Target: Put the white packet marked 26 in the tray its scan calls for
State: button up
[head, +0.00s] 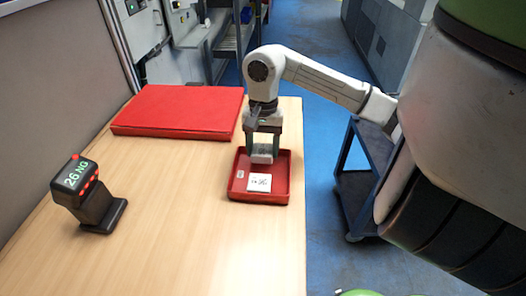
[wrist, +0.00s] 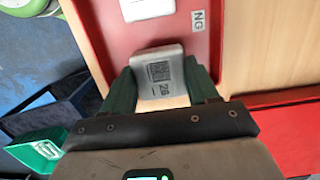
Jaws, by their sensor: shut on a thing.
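The white packet marked 26 (wrist: 160,72) is between my gripper's fingers, its code and number facing the wrist camera. In the head view the held packet (head: 262,157) is over the far part of the red tray (head: 234,190). I cannot tell whether it touches the tray floor. My gripper (head: 264,146) points down and is shut on it. The red tray in the wrist view (wrist: 217,45) bears an NG label (wrist: 199,20). The scanner (head: 80,185) at the left shows "26 NG".
Another white packet (head: 259,182) lies in the red tray's near part. A flat red box (head: 180,108) lies at the table's back. A dark cart (head: 362,180) stands right of the table. A green tray (wrist: 38,148) shows in the wrist view. The table's front is clear.

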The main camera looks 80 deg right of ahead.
aim_at(264, 145)
jog(key=shift+a+f+p, duration=0.1)
jog(key=shift+f+p, duration=0.25)
jog(key=shift+f, duration=0.85)
jog(key=shift+f+b, duration=0.2)
jog(key=shift+b, duration=0.1)
jog(key=o, duration=1.2)
jog(key=shift+c, duration=0.2)
jog(key=shift+r, duration=0.1)
notch_tip(264, 145, up, 12)
jog(key=d+b, duration=0.2)
